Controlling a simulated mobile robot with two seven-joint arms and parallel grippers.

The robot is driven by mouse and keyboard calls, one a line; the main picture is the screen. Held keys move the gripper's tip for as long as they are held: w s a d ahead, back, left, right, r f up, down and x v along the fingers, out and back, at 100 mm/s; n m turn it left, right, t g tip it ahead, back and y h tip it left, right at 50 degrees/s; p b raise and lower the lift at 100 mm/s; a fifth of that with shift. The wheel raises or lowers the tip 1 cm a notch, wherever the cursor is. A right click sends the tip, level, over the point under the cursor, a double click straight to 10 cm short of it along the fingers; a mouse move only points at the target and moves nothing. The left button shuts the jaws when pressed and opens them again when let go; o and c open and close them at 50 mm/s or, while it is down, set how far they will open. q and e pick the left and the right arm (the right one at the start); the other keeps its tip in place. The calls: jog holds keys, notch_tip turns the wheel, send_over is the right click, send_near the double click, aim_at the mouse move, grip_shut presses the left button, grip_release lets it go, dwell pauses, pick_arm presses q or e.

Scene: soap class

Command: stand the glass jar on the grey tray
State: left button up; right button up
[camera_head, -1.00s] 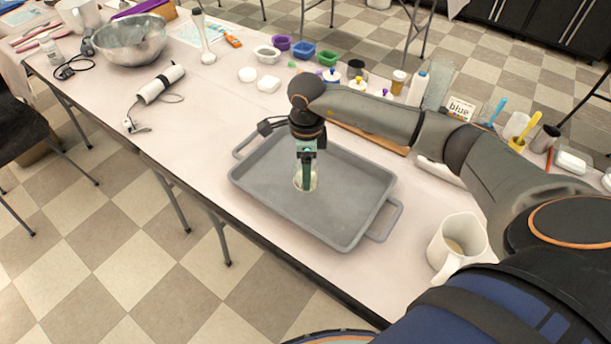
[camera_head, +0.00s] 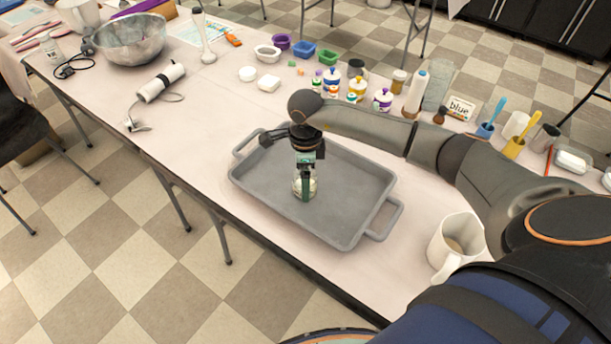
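The glass jar (camera_head: 297,186) is small and clear with pale contents. It is upright over the middle of the grey tray (camera_head: 350,200), a shallow rectangular tray with a handle at each end. My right gripper (camera_head: 306,194) points straight down with its fingers around the jar, and appears shut on it. The near finger hides the jar's middle. I cannot tell whether the jar's base touches the tray floor. My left gripper is not in view.
A white mug (camera_head: 452,245) stands right of the tray, near the table's front edge. Several small paint bottles (camera_head: 355,90) and coloured bowls (camera_head: 303,52) stand behind. A metal bowl (camera_head: 130,42) is at far left. The tray's floor around the jar is clear.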

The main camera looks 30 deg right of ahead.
jog(key=shift+r, duration=0.15)
notch_tip(320, 180, up, 12)
dwell(0.5)
jog(key=shift+a, duration=0.1)
dwell(1.0)
